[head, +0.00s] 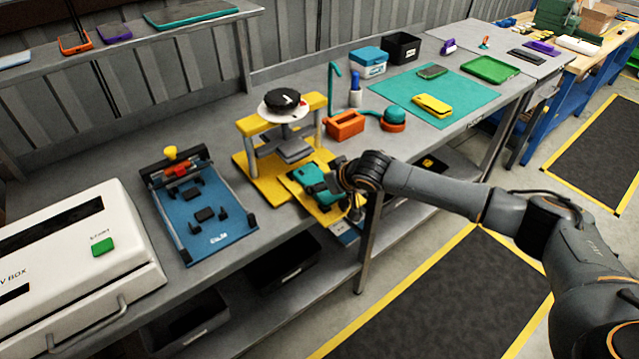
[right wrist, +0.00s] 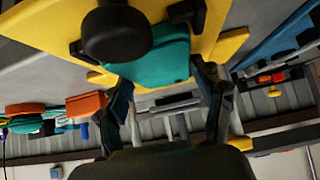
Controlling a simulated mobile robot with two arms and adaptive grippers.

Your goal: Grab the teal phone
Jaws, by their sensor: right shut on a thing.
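The teal phone (head: 307,172) lies on the yellow sliding plate (head: 323,215) at the front of the yellow press. My right gripper (head: 333,187) reaches it from the right and partly covers it in the head view. In the right wrist view the teal phone (right wrist: 165,62) sits between the two fingers of my right gripper (right wrist: 168,85), which is shut on it. A dark round knob (right wrist: 117,34) hides part of the phone there. The phone still appears to be at the plate; I cannot tell whether it touches it. My left gripper is not in view.
The yellow press (head: 277,130) stands close behind the phone. A blue fixture (head: 205,210) is to its left, with a white box (head: 75,250) beyond.

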